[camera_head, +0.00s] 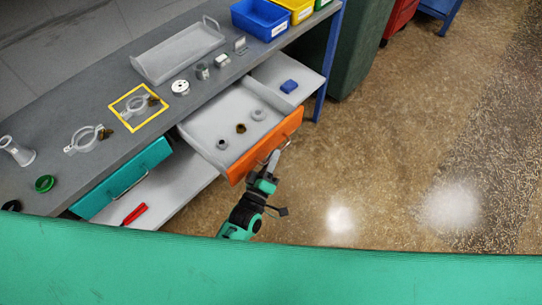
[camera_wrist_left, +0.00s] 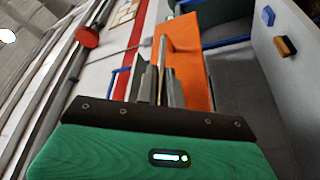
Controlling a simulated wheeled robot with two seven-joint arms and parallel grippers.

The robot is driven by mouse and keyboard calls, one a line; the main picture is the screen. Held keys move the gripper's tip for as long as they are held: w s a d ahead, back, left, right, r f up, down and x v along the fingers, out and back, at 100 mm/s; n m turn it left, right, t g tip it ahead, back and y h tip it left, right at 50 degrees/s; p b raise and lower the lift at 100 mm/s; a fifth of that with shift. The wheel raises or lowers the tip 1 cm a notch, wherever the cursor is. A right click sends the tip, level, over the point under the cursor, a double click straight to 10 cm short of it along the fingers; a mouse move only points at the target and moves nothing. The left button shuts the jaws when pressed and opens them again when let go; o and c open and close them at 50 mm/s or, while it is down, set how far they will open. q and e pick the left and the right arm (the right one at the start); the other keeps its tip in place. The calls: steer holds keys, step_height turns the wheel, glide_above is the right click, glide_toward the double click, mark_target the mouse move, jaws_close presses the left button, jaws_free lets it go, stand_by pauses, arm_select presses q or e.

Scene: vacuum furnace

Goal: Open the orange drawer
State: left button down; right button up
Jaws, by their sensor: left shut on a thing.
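The orange drawer (camera_head: 266,144) is pulled out from under the workbench, and its grey inside shows with several small round parts in it. In the left wrist view its orange front (camera_wrist_left: 186,60) stands just beyond the fingers. My left gripper (camera_head: 274,158) is at the drawer's front, shut on the handle (camera_wrist_left: 161,70), a thin bar that shows between the fingers. The gripper hides part of the handle in the head view. My right gripper is not in view.
A teal drawer (camera_head: 124,178) is left of the orange one. A red-handled tool (camera_head: 134,214) lies on the lower shelf and a blue block (camera_head: 289,86) on the right shelf. The workbench (camera_head: 80,105) holds a tray, bins and metal parts. The floor (camera_head: 370,160) at right is clear.

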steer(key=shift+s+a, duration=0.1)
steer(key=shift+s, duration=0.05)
